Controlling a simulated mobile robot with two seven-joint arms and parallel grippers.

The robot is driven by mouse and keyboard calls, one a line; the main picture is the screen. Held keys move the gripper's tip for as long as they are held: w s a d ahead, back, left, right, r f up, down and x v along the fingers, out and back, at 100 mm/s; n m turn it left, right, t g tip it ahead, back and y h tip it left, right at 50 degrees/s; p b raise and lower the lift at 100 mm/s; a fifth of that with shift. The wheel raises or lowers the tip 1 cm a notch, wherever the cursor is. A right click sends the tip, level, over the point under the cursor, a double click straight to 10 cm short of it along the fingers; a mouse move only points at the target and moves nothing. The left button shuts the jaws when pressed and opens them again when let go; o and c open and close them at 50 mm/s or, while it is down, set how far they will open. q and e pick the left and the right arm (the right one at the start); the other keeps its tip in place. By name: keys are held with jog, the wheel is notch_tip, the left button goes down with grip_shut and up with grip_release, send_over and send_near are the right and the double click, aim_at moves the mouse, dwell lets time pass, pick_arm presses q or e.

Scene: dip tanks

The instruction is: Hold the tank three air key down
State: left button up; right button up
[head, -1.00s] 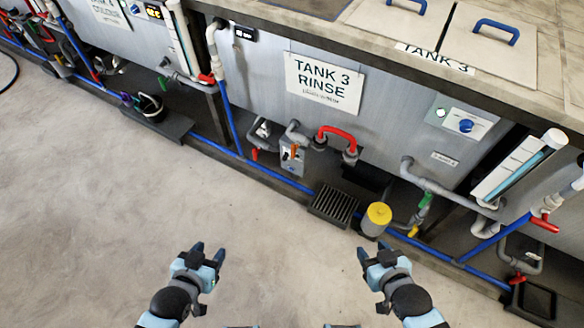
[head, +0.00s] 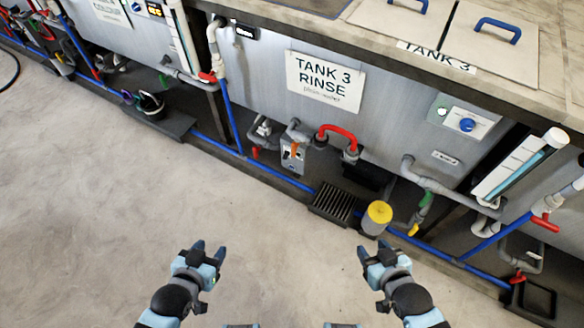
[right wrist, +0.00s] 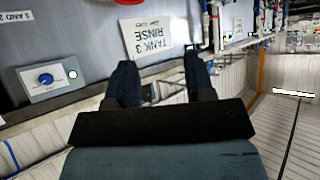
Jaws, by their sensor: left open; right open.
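The tank three front carries a "TANK 3 RINSE" sign (head: 326,82), which also shows in the right wrist view (right wrist: 146,37). To its right is a control plate with a blue knob (head: 467,125) and a small round white button (head: 442,112); the knob (right wrist: 46,79) and button (right wrist: 72,75) show in the right wrist view too. I cannot read which control is the air key. My left gripper (head: 208,252) is open and empty over the floor. My right gripper (head: 377,256) is open and empty, also short of the tank; its fingers (right wrist: 161,78) stand apart.
Low along the tank front are a red-handled pipe (head: 338,132), a grey box with an orange lever (head: 292,155), a floor grate (head: 332,205) and a yellow-topped container (head: 379,213). A blue pipe (head: 230,115) runs down and along the base. The floor (head: 90,220) before the tanks is clear.

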grip_shut()
dwell(0.4)
dwell(1.4)
